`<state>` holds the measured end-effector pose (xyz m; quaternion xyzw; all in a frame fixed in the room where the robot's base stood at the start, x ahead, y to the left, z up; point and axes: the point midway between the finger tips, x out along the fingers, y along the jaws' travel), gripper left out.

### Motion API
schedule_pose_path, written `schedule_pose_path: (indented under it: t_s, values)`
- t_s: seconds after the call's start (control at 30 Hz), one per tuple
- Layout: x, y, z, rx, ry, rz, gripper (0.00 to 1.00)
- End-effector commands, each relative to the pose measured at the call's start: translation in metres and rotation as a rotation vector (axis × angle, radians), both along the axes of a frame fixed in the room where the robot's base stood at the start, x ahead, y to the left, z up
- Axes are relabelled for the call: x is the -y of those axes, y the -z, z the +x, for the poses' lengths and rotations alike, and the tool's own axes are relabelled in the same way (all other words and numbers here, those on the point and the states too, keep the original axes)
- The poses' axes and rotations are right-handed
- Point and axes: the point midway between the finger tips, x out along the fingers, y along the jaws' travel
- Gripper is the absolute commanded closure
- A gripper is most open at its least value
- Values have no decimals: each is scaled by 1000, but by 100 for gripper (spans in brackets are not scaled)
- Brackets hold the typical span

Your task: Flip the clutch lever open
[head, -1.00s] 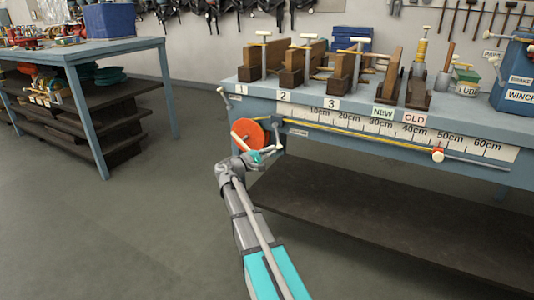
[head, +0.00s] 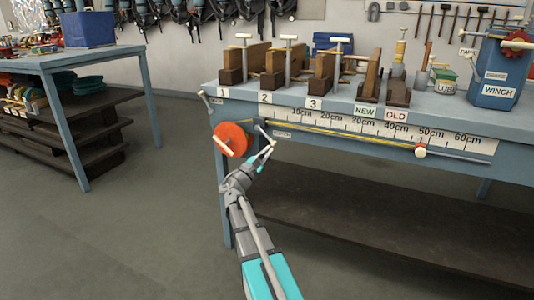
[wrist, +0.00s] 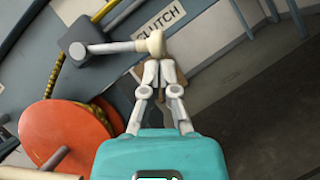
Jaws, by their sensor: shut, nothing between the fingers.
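The clutch lever is a grey rod with a cream knob (wrist: 156,43), pivoting from a dark block (wrist: 85,42) on the bench front. In the head view the lever (head: 267,136) slants down and right from its pivot. The CLUTCH label (wrist: 160,20) is beside it, partly covered by the knob in the wrist view. My gripper (wrist: 160,68) is shut and empty, its fingertips just below the knob; I cannot tell whether they touch it. My gripper also shows in the head view (head: 264,158), right of the orange drum.
The orange drum (head: 231,139) with its cream handle is close left of my gripper. Clamps and wood blocks stand on the bench (head: 440,104). A lower shelf (head: 350,215) extends beneath.

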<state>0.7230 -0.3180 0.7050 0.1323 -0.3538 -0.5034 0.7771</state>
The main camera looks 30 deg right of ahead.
Motion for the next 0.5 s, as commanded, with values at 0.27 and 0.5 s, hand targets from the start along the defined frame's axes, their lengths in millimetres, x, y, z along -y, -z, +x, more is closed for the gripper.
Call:
schedule_pose_path:
  t_s: [0.27,0.5]
  values:
    - [-4,7,2,1,0,0,100]
    - [-13,24,6,0,0,0,100]
